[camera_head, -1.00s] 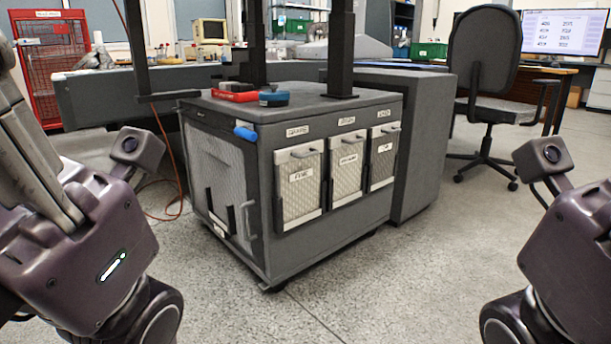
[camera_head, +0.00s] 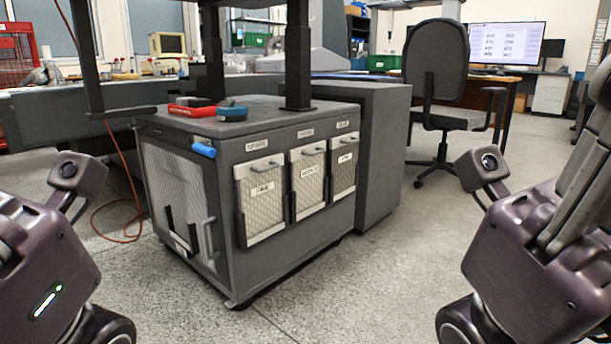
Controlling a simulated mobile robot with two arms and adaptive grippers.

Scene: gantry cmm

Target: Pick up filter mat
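Three pale, mesh-textured filter mats with grey handles and white labels stand in dark holders on the grey cabinet (camera_head: 294,254): the left one (camera_head: 263,206), the middle one (camera_head: 308,199) and the right one (camera_head: 344,176). A larger mesh panel (camera_head: 180,178) sits in the cabinet's left face, beside a grey handle. The small label print is too blurred to read surely. Parts of both my arms show at the lower left and lower right, apart from the cabinet. Neither gripper's fingers are in the picture.
A blue handle (camera_head: 203,150) sticks out at the cabinet's upper edge. A red item (camera_head: 191,108) and a blue item (camera_head: 232,114) lie on top, near black posts (camera_head: 298,60). An office chair (camera_head: 433,75) stands back right. An orange cable (camera_head: 130,190) trails left. Floor in front is clear.

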